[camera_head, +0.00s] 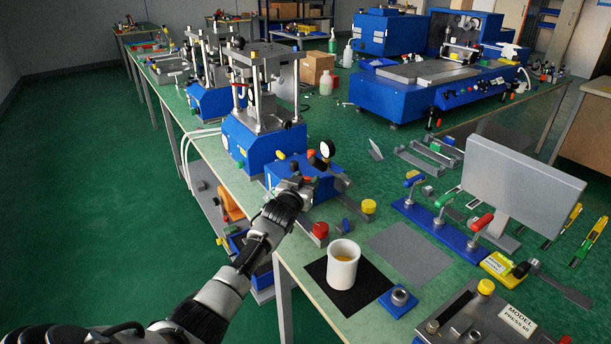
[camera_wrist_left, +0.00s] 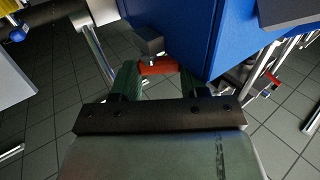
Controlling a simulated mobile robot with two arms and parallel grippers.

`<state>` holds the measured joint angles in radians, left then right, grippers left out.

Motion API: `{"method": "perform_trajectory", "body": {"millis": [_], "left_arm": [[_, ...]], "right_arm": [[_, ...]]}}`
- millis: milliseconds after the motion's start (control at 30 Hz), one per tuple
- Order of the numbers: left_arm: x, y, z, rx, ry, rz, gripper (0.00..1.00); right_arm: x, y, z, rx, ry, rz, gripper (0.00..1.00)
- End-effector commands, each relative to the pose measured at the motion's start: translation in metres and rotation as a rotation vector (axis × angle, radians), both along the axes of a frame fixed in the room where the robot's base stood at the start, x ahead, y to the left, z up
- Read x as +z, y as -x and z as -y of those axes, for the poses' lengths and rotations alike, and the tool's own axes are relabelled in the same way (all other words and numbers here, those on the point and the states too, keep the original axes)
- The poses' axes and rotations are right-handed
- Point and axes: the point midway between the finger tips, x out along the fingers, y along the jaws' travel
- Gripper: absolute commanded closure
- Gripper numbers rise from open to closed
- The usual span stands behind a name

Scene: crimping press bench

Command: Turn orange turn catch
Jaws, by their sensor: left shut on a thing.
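My left gripper (camera_head: 300,186) reaches in from the left and is at the front of the blue press box (camera_head: 283,172) with the round gauge. In the left wrist view the orange turn catch (camera_wrist_left: 158,67) sits between the two dark fingers of my gripper (camera_wrist_left: 158,80), which is shut on it. A dark grey block (camera_wrist_left: 149,40) is right by the catch, beside the blue housing (camera_wrist_left: 221,40). In the head view my gripper hides the catch. My right gripper is not in view.
A white cup (camera_head: 342,266) stands on a black mat (camera_head: 330,291) nearer the front. A red knob (camera_head: 320,229) and a yellow knob (camera_head: 369,206) are close to my gripper. Toggle clamps on a blue rail (camera_head: 432,225) stand to the right. A grey mat (camera_head: 410,252) is bare.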

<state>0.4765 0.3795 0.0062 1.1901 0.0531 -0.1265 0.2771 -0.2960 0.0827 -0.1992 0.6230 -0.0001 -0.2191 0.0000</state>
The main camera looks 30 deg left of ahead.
Motion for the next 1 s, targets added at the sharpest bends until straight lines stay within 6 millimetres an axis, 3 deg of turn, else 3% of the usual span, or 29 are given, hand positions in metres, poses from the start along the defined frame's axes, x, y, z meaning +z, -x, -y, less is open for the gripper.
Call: {"method": "perform_trajectory", "body": {"millis": [33, 400, 833, 867, 1000], "left_arm": [[0.0086, -0.0012, -0.0021, -0.029, -0.011, 0.011, 0.79], [0.0068, -0.0022, -0.0037, -0.18, -0.004, 0.015, 0.79], [0.0059, -0.0013, -0.005, -0.193, 0.003, 0.012, 0.79], [0.0059, -0.0013, -0.005, -0.193, 0.003, 0.012, 0.51], [0.004, -0.0009, -0.0051, -0.192, 0.003, 0.007, 0.3]], "right_arm": [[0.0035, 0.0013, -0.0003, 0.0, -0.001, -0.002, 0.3], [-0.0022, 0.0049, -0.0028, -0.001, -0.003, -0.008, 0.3], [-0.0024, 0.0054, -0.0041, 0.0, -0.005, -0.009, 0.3], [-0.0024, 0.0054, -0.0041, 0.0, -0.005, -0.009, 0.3], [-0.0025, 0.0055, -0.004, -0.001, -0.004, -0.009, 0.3]]}}
